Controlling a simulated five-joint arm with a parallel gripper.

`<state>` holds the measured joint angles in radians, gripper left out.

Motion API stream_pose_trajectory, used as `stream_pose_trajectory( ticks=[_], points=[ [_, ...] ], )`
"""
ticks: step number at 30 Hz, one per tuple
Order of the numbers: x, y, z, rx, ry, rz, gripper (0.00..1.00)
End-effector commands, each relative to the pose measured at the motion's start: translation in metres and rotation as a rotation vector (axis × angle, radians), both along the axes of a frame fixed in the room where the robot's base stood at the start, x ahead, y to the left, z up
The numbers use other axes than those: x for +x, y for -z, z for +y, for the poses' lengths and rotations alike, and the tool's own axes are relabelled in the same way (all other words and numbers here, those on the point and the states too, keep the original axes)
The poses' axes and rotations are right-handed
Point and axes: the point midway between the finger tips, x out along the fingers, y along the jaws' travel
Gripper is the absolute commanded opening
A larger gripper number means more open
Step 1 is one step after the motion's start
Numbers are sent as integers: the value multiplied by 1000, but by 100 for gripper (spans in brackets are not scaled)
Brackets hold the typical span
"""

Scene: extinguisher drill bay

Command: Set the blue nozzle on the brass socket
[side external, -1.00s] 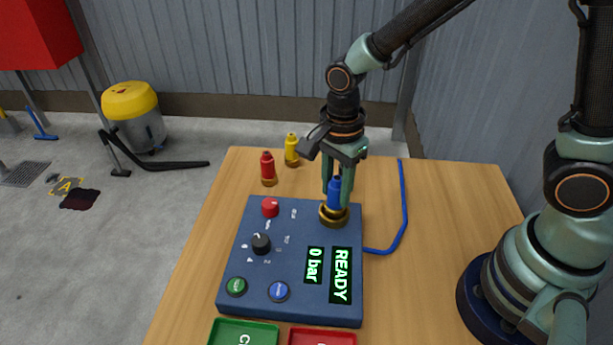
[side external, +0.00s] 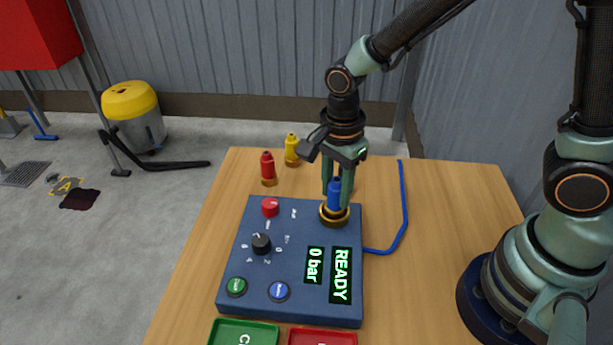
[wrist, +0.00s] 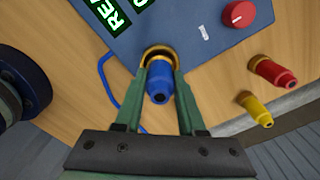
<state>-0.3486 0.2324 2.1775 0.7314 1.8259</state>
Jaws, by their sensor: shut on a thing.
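The blue nozzle (side external: 334,193) is upright between the fingers of my gripper (side external: 336,196), which is shut on it. The brass socket (side external: 334,217) is a ring at the top right corner of the dark blue panel, and the nozzle's lower end is at its opening. In the wrist view the blue nozzle (wrist: 160,80) is between the green fingers of my gripper (wrist: 160,82), with the brass socket (wrist: 158,53) just beyond it. The fingers hide part of the socket, and I cannot tell whether the nozzle is fully seated.
The panel (side external: 295,295) has a red knob (side external: 270,207), a black dial (side external: 261,244), buttons and a READY display (side external: 340,275). A red nozzle (side external: 267,167) and a yellow nozzle (side external: 291,149) stand behind it. A blue hose (side external: 402,205) lies to the right. Green and red trays are in front.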

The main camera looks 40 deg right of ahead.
Motion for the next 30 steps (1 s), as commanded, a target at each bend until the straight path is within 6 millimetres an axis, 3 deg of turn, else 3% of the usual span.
stream_pose_trajectory(
  ticks=[14,15,16,30],
  points=[
    [0,9,0,0,0,1,0],
    [0,9,0,0,0,0,43],
    [0,9,0,0,0,0,51],
    [1,-1,0,1,0,-3,51]
  ],
)
